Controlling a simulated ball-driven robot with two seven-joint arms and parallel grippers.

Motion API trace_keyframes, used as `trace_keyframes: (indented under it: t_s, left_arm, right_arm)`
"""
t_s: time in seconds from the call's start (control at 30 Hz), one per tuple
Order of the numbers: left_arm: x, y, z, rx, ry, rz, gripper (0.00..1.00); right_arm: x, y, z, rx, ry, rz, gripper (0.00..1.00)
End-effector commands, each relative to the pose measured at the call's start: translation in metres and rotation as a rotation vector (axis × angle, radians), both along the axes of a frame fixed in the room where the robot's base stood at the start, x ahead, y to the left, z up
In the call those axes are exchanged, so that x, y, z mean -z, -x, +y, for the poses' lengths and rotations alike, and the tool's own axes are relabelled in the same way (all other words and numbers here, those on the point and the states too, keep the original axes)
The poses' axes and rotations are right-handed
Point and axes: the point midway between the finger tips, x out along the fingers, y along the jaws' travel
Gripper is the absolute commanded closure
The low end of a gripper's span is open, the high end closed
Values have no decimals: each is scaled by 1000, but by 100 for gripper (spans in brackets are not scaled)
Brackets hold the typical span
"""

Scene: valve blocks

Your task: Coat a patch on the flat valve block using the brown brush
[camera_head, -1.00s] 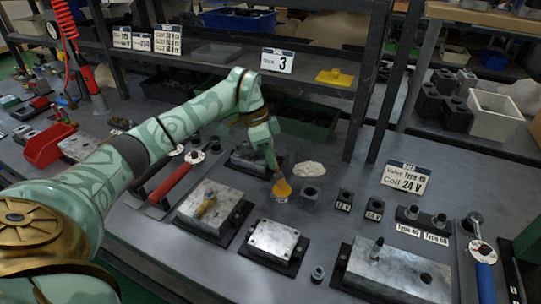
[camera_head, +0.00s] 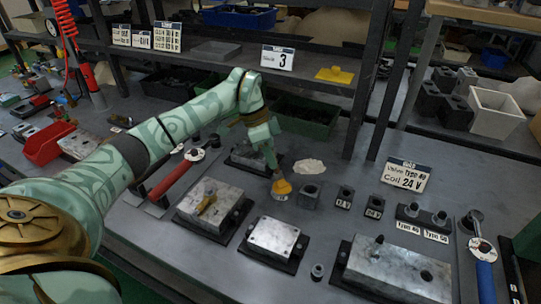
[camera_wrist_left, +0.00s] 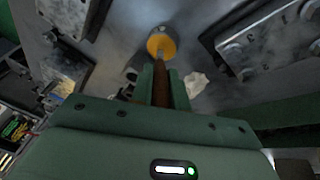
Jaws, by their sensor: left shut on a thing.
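My left gripper (camera_head: 271,164) points down over the bench. In the left wrist view (camera_wrist_left: 165,88) it is shut on the brown brush (camera_wrist_left: 163,92), whose handle stands between the fingers. The brush's far end meets a small round yellow-orange pot (camera_wrist_left: 161,44), which also shows in the head view (camera_head: 281,188); the bristles are hidden there. The flat valve block (camera_head: 273,237), a pale metal plate with bolts at its corners on a dark base, lies in front of the pot, apart from the gripper. My right gripper is not in view.
A taller metal block (camera_head: 211,204) with a brass-coloured piece on top stands left of the flat block. A large block (camera_head: 398,270) lies at the right. A white cloth-like lump (camera_head: 309,166) and a dark cube (camera_head: 309,195) sit near the pot. A red-handled tool (camera_head: 172,179) lies left.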

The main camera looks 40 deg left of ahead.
Motion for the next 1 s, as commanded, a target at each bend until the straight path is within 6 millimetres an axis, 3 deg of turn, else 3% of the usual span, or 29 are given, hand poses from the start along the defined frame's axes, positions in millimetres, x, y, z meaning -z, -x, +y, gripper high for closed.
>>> trace_keyframes:
  t_s: [1.0]
  left_arm:
    - [2, 1, 0, 0, -1, 4, 100]
  right_arm:
    - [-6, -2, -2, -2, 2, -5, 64]
